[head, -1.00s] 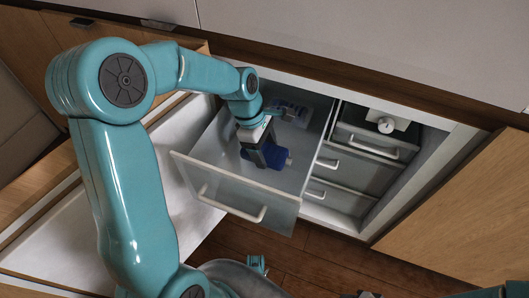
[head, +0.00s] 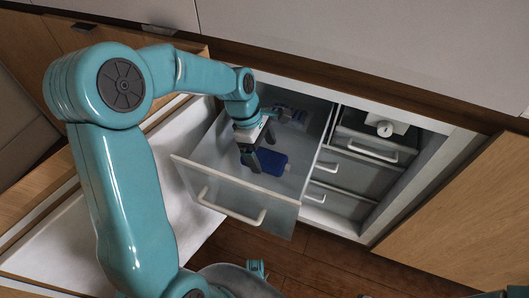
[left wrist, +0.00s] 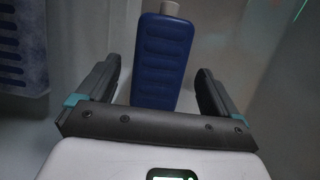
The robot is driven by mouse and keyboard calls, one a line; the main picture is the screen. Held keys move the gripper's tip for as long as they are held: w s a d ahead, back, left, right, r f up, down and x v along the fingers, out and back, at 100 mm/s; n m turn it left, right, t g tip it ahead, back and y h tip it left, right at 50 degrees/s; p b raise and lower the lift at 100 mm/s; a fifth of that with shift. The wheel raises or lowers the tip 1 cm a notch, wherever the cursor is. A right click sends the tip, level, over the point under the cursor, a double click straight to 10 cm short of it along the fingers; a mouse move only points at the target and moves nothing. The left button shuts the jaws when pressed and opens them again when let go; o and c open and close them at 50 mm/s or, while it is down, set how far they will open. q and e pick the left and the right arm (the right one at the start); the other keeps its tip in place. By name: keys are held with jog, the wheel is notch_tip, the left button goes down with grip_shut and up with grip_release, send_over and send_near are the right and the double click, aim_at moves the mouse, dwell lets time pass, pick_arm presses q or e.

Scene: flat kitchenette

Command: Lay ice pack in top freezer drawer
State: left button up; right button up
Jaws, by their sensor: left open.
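The blue ice pack (head: 268,162) lies on the floor of the pulled-out top freezer drawer (head: 231,200), which has a clear front and a pale handle. In the left wrist view the ice pack (left wrist: 163,62) is ribbed, with a white cap at its far end. My left gripper (head: 259,150) is over the drawer, open. In the left wrist view its fingers (left wrist: 160,85) stand apart on either side of the pack, with a gap on each side. The pack's near end is hidden behind the gripper body.
A pale, blue-patterned item (head: 290,114) lies at the back of the drawer; it also shows in the left wrist view (left wrist: 22,45). Closed drawers (head: 350,172) and a white dial unit (head: 386,128) are to the right. An open wooden door (head: 465,215) stands far right.

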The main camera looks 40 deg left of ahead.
pick_arm(q)
jog(key=p+v, duration=0.2)
jog(key=v, duration=0.7)
jog(key=shift+a+r+p, duration=0.2)
jog(key=shift+r+p, duration=0.2)
